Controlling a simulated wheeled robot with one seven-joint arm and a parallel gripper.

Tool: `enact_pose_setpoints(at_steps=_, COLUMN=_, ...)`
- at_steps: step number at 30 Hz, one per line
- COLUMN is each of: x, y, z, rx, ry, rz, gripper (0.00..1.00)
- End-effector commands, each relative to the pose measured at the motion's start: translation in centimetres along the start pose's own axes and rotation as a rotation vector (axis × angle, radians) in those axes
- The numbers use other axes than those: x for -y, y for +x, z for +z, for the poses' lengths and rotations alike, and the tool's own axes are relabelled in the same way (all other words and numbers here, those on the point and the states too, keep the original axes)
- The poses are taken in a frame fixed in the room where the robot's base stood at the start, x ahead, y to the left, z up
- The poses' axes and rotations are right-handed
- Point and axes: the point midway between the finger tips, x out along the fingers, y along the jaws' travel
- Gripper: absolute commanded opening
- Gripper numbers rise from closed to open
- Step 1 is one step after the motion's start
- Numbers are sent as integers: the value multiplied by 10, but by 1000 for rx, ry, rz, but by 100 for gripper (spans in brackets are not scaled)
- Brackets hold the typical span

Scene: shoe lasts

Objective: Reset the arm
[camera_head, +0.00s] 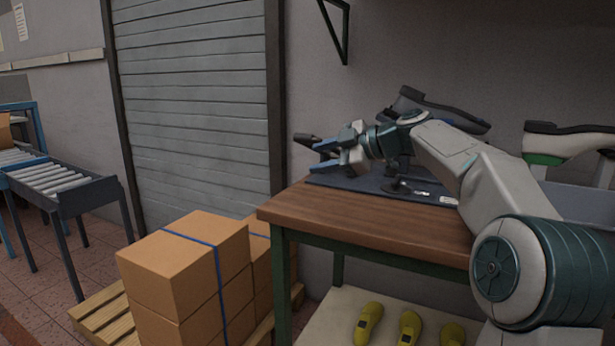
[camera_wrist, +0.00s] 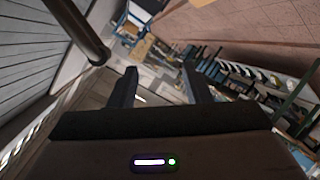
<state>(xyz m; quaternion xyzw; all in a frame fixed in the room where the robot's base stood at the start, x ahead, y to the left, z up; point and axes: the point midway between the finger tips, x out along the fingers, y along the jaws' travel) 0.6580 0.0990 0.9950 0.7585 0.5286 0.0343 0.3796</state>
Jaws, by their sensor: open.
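My gripper (camera_head: 318,152) is held above the left part of the wooden workbench (camera_head: 350,215), pointing left in the head view. Its two fingers stand apart in the wrist view (camera_wrist: 160,88), with nothing between them. My arm reaches in from the right over the bench. A dark blue mat (camera_head: 335,182) lies on the bench under my gripper. A grey and dark shoe-shaped piece (camera_head: 445,108) shows behind my arm, partly hidden. Another piece with a green part (camera_head: 545,155) stands at the right.
Cardboard boxes (camera_head: 180,265) with blue straps stand on a pallet (camera_head: 105,320) left of the bench. Yellow shoe lasts (camera_head: 368,322) lie on the lower shelf. A roller conveyor (camera_head: 62,182) stands at the far left. A wall bracket (camera_head: 338,32) hangs above the bench.

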Motion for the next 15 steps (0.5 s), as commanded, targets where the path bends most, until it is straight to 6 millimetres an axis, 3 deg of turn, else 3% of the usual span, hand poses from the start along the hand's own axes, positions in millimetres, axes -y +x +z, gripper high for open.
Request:
enact_pose_setpoints(at_steps=1, x=2, y=-2, z=-22, rx=58, ry=69, rz=-41, gripper=44)
enact_pose_setpoints(at_steps=8, x=52, y=-14, z=-48, rx=342, ry=406, rz=-130, gripper=44)
enact_pose_setpoints(at_steps=15, x=103, y=-62, z=-74, rx=636, ry=730, rz=-90, gripper=44)
